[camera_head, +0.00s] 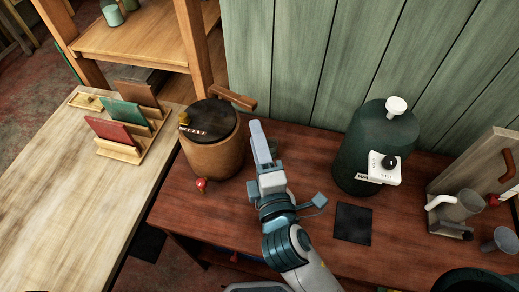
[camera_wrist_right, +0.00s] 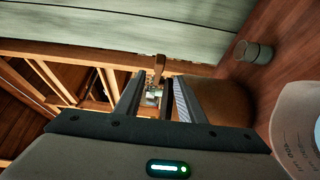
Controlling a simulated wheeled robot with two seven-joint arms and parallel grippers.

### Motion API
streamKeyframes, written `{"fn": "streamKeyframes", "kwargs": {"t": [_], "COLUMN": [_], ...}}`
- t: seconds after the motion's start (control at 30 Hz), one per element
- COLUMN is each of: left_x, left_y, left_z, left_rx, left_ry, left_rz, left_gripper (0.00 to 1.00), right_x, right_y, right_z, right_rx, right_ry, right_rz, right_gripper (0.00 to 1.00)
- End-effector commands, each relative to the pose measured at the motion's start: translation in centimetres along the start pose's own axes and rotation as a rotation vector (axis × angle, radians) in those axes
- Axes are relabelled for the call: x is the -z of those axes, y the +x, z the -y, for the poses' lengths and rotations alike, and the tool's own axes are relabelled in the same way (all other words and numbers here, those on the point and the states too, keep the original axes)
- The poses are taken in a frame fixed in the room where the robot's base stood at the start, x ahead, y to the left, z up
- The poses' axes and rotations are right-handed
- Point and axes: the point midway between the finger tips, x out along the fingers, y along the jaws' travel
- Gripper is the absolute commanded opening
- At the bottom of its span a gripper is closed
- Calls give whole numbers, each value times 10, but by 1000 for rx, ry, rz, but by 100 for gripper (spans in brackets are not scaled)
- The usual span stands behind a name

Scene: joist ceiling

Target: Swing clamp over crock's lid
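The crock (camera_head: 215,158) is a round brown vessel on the red-brown table, with a dark flat lid (camera_head: 208,119) on top. A wooden bar (camera_head: 233,97), which looks like the clamp, juts out past the lid's back right edge; a wooden end also shows in the right wrist view (camera_wrist_right: 159,66). A small brass piece (camera_head: 183,118) is at the lid's left edge. My right gripper (camera_head: 262,145) is just right of the crock, apart from the bar. Its fingers (camera_wrist_right: 157,100) stand apart with a gap between them. The crock's side (camera_wrist_right: 222,100) is behind the right finger. My left gripper is out of view.
A dark green canister (camera_head: 368,150) with a white knob stands to the right. A black square (camera_head: 353,223) lies before it. Grey cups and a board (camera_head: 475,165) are at far right. A pale table with a card rack (camera_head: 125,150) is at left. A green plank wall rises behind.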

Motion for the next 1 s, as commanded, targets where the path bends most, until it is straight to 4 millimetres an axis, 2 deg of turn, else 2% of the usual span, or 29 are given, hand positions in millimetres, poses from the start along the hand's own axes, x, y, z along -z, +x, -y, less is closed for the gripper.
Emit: {"fn": "streamKeyframes", "kwargs": {"t": [0.2, 0.57, 0.7, 1.0], "left_x": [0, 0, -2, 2], "left_y": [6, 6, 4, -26], "left_z": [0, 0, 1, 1], "left_rx": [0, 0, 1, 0], "left_ry": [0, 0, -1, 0], "left_rz": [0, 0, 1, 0], "left_gripper": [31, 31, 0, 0], "right_x": [0, 0, 0, 0], "right_y": [-20, -22, -22, -22], "right_z": [1, 0, -3, -32], "right_rx": [1, 0, 0, 0], "right_ry": [0, -1, 0, 0], "right_rz": [0, 0, 0, 0], "right_gripper": [36, 36, 36, 36]}}
